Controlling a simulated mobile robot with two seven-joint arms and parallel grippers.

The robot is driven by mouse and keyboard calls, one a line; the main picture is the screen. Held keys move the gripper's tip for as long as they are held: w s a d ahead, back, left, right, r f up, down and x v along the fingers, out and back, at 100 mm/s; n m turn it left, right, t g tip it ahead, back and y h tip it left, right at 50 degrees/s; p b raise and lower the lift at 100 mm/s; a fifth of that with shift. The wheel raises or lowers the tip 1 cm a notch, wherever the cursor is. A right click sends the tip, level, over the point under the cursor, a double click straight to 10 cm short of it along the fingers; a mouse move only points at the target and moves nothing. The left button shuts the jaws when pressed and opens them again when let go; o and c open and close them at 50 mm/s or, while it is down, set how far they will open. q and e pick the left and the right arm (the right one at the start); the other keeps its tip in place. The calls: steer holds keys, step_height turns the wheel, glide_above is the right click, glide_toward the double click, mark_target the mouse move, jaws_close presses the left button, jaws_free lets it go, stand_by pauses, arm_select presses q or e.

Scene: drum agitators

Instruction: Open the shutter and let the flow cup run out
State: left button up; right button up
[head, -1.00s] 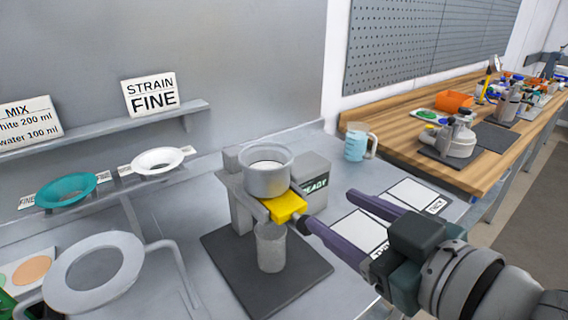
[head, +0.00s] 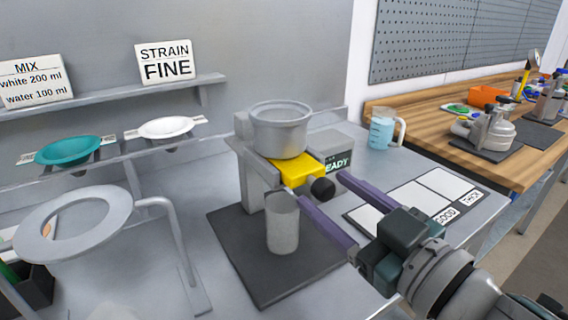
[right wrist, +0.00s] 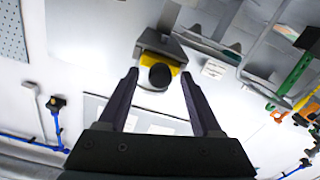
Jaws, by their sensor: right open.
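The flow cup (head: 280,132) is a grey metal cup held on a grey stand above a dark mat. Its yellow shutter (head: 298,171) sits under the cup and ends in a black knob (head: 322,188). A grey receiving beaker (head: 282,226) stands upright below on the mat. My right gripper (head: 320,200) is open, with its purple fingers pointing at the knob. In the right wrist view the black knob (right wrist: 160,76) lies just beyond and between the fingertips (right wrist: 159,80), with the yellow shutter behind it. My left gripper is not in view.
A box with a READY display (head: 338,165) stands behind the shutter. A card with white fields (head: 445,183) lies to the right. A blue jug (head: 382,133) stands behind it. A ring stand (head: 118,215) and a shelf with teal and white strainers (head: 68,150) are at the left.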

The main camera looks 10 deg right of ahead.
steer(key=shift+w+a, duration=0.25)
steer(key=shift+w, duration=0.35)
jaws_close()
stand_by(1.1)
